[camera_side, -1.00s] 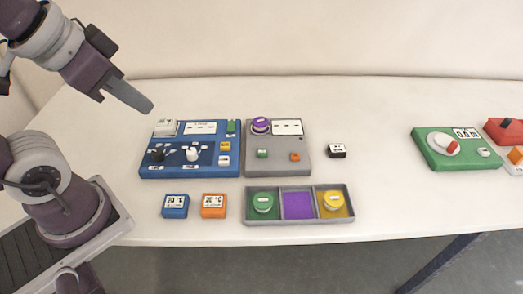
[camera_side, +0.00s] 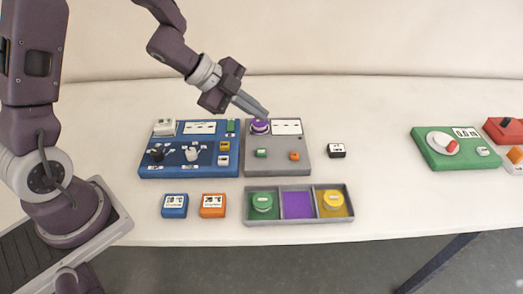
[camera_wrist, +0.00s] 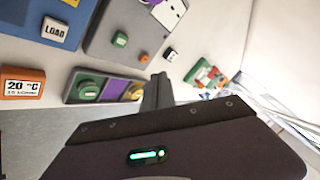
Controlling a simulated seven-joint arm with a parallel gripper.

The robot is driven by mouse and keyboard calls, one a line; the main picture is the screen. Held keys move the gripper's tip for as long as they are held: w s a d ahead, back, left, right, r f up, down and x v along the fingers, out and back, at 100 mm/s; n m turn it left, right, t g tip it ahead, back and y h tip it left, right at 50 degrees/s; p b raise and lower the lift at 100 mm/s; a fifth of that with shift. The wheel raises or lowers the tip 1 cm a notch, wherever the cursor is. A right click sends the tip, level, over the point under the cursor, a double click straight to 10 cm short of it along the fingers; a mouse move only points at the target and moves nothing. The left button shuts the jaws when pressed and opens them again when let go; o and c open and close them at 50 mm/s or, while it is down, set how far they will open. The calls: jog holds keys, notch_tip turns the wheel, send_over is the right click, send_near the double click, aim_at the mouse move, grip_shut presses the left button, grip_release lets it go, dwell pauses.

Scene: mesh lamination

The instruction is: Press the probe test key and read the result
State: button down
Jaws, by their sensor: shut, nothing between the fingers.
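The grey unit (camera_side: 278,143) stands at the middle of the table. It carries a purple round knob (camera_side: 260,126), a white display (camera_side: 287,127) with dashes, a green key (camera_side: 261,153) and an orange key (camera_side: 294,156). Which one is the probe test key I cannot read. My gripper (camera_side: 266,114) is shut and empty, its tips above and close behind the purple knob in the side view; contact cannot be told. In the wrist view my fingers (camera_wrist: 157,90) point toward the grey unit, whose green key (camera_wrist: 120,39) and orange key (camera_wrist: 143,57) show.
A blue panel (camera_side: 143,165) adjoins the grey unit on the left. In front are a blue block (camera_side: 174,206), an orange block (camera_side: 213,206) and a three-part tray (camera_side: 298,222). A small black block (camera_side: 337,150) lies right. A green device (camera_side: 435,158) stands farther right, past clear table.

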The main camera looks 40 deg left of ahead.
aim_at(257, 151)
jog(key=shift+f, duration=4.4)
jog(key=shift+f, duration=0.4)
jog(key=shift+f, duration=0.5)
jog(key=shift+r, duration=0.9)
jog(key=shift+r, duration=2.5)
